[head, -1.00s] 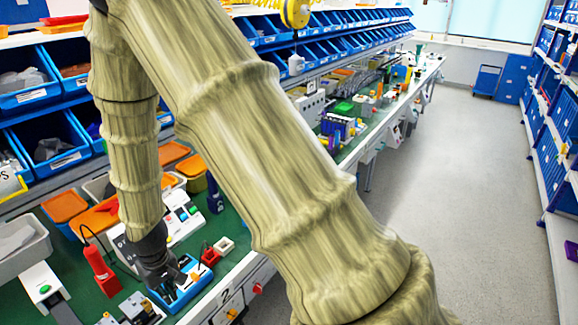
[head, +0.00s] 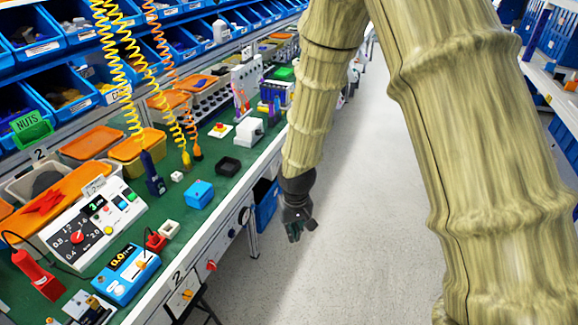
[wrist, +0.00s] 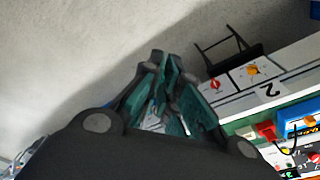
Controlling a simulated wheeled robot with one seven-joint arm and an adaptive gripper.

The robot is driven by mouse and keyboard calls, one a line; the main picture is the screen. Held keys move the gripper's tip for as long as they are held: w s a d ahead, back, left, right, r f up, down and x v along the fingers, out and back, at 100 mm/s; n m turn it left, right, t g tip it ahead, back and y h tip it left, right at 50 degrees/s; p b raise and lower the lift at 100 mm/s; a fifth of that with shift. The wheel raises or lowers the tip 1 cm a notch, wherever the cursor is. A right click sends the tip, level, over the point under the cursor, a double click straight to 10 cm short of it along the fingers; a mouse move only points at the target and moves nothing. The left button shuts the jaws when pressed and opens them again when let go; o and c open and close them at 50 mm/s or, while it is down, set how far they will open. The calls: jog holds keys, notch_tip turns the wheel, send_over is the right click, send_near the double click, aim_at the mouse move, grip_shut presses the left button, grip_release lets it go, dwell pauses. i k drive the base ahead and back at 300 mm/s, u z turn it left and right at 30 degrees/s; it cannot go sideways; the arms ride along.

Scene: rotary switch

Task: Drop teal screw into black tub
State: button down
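A small black open square tub (head: 229,165) sits on the green bench top in the head view, left of my gripper and between a blue box and a white block. My gripper (head: 296,226) hangs beyond the bench's front edge, over the grey floor. In the wrist view its dark fingers with teal inner faces (wrist: 168,62) stand close together at the tips. I cannot tell whether they are fully shut or pinch something. I cannot make out a teal screw in either view.
A blue box (head: 199,194) stands on the bench near the tub, with a white block (head: 249,130) behind. Coiled yellow and orange cords hang above the bench. A control panel (head: 92,222) and a blue meter (head: 125,272) stand front left. The floor aisle is clear.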

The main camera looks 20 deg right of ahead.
aim_at(229, 169)
jog(key=z, duration=1.4)
jog(key=i, duration=2.3)
jog(key=u, duration=3.1)
jog(key=i, duration=0.15)
jog(key=z, duration=0.05)
